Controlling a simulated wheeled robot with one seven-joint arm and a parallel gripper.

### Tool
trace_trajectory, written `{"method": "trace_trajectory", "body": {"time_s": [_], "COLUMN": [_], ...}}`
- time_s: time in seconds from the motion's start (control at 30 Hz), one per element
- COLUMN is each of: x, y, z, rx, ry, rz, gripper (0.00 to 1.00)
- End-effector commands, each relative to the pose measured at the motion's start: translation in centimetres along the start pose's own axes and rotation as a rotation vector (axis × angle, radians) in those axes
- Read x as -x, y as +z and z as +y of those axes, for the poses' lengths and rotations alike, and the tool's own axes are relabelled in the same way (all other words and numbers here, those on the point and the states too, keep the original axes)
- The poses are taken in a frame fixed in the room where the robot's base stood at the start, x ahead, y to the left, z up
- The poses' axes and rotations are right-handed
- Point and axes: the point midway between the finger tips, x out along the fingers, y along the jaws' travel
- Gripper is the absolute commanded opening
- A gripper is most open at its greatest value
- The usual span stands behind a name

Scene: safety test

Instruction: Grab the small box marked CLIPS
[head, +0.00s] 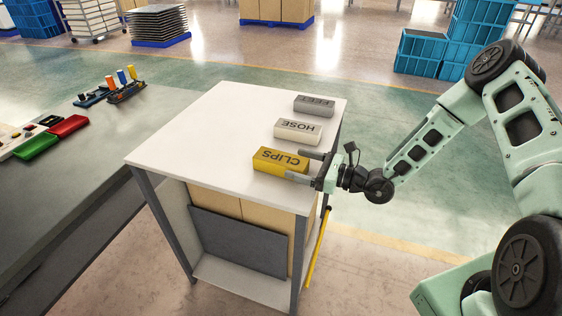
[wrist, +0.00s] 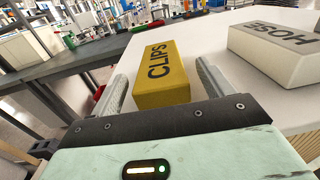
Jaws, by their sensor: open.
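The yellow box marked CLIPS (head: 279,161) lies near the right front edge of a white-topped table. My gripper (head: 296,165) has come in from the right, with its fingers at the right end of the box. In the wrist view the yellow box (wrist: 162,74) sits between the two open fingers of my gripper (wrist: 160,86), one on each side. A gap shows between the box and each finger there, clearest on the right. The fingers are not closed on it.
A white box marked HOSE (head: 297,131) and a grey box (head: 314,105) lie farther back on the white table (head: 190,130). The table's left part is clear. A grey workbench (head: 110,140) with red and green bins (head: 68,126) stands to the left.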

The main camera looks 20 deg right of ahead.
Motion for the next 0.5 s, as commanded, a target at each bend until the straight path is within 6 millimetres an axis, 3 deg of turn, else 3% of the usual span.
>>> {"method": "trace_trajectory", "body": {"time_s": [0.17,0.37,0.5], "x": [-0.03,-0.01,-0.01], "y": [-0.04,-0.03,0.01], "z": [-0.02,-0.02,-0.02], "rx": [0.000,0.001,0.001], "ry": [0.000,0.000,0.000], "rz": [0.000,0.000,-0.001], "gripper": [0.80,0.30,0.28]}}
